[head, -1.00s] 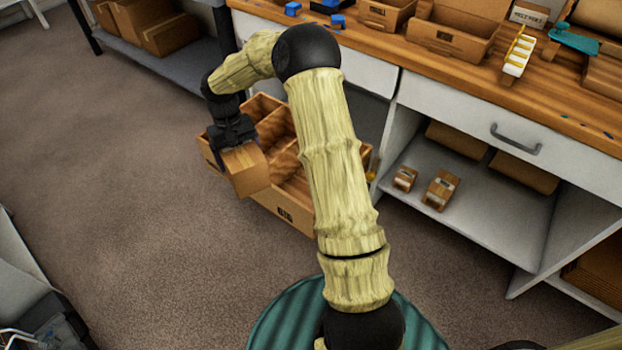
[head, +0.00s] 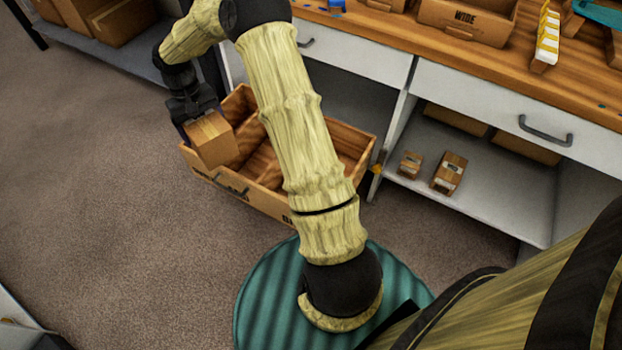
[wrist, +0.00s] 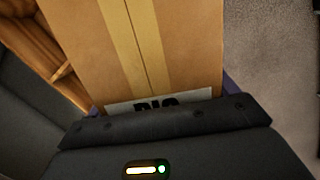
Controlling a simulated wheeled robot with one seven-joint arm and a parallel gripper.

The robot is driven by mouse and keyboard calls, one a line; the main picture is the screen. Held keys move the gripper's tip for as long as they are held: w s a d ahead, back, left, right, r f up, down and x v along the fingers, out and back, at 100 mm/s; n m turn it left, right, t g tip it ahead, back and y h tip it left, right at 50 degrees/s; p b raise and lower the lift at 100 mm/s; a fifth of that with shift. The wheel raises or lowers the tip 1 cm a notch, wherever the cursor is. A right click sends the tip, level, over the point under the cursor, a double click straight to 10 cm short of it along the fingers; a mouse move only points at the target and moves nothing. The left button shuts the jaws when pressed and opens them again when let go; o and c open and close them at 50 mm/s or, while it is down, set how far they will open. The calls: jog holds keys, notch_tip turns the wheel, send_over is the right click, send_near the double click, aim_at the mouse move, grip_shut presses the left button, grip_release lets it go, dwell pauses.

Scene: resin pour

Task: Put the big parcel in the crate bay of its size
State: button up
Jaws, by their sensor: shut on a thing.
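The big parcel (head: 211,139) is a brown cardboard box. My gripper (head: 192,117) is shut on it and holds it over the left part of the wooden crate (head: 238,195) on the floor. In the wrist view the parcel (wrist: 190,50) fills the middle, with a tape strip and a white label that reads partly "BIG", its lower part cut off by my gripper (wrist: 165,118). The crate has dividers inside, and my arm hides part of its middle. The wrist view shows some of the crate's wood (wrist: 35,50) at the left. I cannot tell whether the parcel touches the crate.
Two small parcels (head: 448,174) sit on the white low shelf (head: 490,205) at the right. The wooden workbench (head: 400,40) above carries trays, one marked "WIDE". More boxes (head: 120,22) stand on a grey shelf at upper left. Carpet (head: 90,190) is clear left of the crate.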

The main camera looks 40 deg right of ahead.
jog(key=shift+w, duration=0.3)
jog(key=shift+d, duration=0.1)
jog(key=shift+s+d+f, duration=0.15)
jog(key=shift+d, duration=0.25)
jog(key=s+d+f+n+h+b, duration=0.1)
jog(key=s+d+f+n, duration=0.25)
jog(key=d+n, duration=0.35)
jog(key=s+d+f+n+h+b, duration=0.1)
jog(key=s+d+f+n, duration=0.25)
jog(key=d, duration=0.65)
jog(key=s+d+f+n+t+b, duration=0.2)
jog(key=s+d+f+n+b, duration=0.6)
jog(key=f+n, duration=0.4)
jog(key=shift+s+t, duration=0.3)
jog(key=shift+s, duration=0.45)
